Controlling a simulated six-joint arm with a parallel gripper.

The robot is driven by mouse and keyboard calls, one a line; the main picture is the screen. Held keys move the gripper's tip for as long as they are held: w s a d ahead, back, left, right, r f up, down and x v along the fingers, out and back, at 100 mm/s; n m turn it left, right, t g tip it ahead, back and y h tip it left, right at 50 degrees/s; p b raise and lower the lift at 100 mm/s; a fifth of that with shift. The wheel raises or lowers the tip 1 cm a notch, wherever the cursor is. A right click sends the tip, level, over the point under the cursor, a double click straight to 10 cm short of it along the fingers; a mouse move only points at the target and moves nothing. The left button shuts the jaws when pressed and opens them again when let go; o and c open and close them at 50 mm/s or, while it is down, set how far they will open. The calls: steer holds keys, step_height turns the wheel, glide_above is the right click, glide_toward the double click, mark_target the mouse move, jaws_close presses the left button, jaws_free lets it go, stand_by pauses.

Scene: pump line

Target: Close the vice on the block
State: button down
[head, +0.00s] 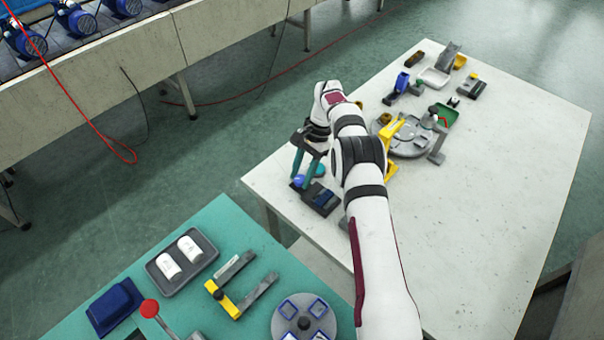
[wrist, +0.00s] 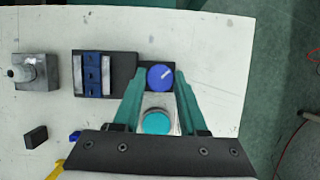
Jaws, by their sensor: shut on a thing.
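The vice (head: 322,199) is a dark block-like body near the left corner of the white table. In the wrist view, the vice (wrist: 122,70) has a blue block (wrist: 92,74) between light grey strips at its left end. I cannot tell whether there is a gap at the block. A round blue knob (wrist: 160,77) with a white line is at the vice's right end; it also shows in the head view (head: 298,181). My gripper (wrist: 160,80) is shut on the knob, with a teal finger on each side. The line tilts up to the right.
A teal button (wrist: 157,122) on a grey plate shows between my fingers, below the knob. A grey block (wrist: 37,72) and a small dark block (wrist: 36,137) lie left of the vice. Other fixtures surround a grey round plate (head: 410,145). The white table's right side is clear.

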steer(key=shift+n+h, duration=0.3)
steer(key=shift+n, duration=0.3)
steer(key=shift+c, duration=2.2)
jaws_free()
